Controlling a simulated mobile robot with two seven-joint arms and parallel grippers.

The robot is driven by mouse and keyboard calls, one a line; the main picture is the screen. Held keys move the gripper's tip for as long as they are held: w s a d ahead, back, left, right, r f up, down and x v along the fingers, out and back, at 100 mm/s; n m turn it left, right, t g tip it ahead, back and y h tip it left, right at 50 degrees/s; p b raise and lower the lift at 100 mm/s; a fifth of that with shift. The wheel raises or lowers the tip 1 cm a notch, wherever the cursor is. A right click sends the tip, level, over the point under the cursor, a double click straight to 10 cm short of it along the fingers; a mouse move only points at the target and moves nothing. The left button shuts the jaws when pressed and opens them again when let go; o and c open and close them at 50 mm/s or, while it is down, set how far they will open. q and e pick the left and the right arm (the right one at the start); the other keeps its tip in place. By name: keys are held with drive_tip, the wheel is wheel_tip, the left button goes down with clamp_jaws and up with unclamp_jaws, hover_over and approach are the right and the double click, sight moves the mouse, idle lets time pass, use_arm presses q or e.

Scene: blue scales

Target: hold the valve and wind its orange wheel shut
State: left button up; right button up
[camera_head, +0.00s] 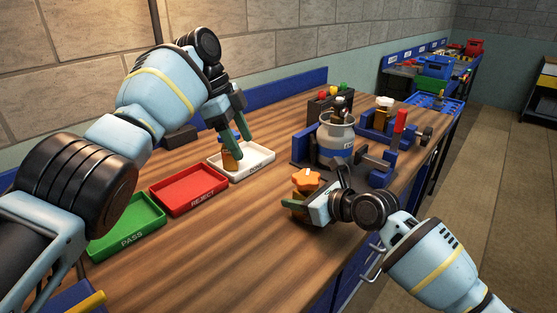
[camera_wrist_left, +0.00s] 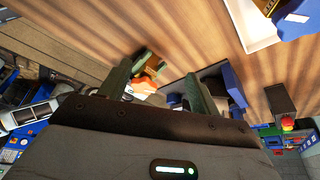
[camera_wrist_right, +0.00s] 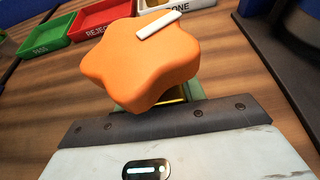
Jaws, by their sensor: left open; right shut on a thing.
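The valve's orange wheel (camera_head: 307,179) is star-shaped with a white mark on top. It fills the middle of the right wrist view (camera_wrist_right: 140,62) and shows between the fingers in the left wrist view (camera_wrist_left: 143,86). A little of the brass valve body (camera_wrist_right: 172,96) shows below it. My right gripper (camera_head: 302,208) is shut on the valve, below the wheel. My left gripper (camera_head: 239,145) is open and empty; in the head view it appears over the white tray, apart from the wheel. Its green fingers (camera_wrist_left: 160,82) point towards the wheel's side. Most of the valve body is hidden.
The white tray (camera_head: 262,163) holds a brownish-orange item (camera_head: 230,161), partly hidden by my left fingers. A red REJECT tray (camera_head: 180,205) and green PASS tray (camera_head: 110,243) stand to its left. A grey canister (camera_head: 336,140) and blue fixtures with a red handle (camera_head: 400,121) stand behind my right gripper.

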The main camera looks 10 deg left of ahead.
use_arm(q)
wheel_tip(320, 180, up, 4)
drive_tip(key=d+n+t, duration=0.1)
drive_tip(key=d+n, duration=0.1)
drive_tip(key=n, duration=0.1)
drive_tip(key=r+n+t+y, duration=0.1)
drive_tip(key=n+t+y, duration=0.15)
drive_tip(key=n, duration=0.75)
hover_over(305, 178)
drive_tip(key=s+a, duration=0.2)
drive_tip(key=s, duration=0.3)
drive_tip(key=shift+a+r+t, duration=0.1)
drive_tip(key=shift+r+t, duration=0.05)
drive_tip(key=shift+t, duration=0.1)
drive_tip(key=x, duration=1.2)
drive_tip(key=c, duration=0.7)
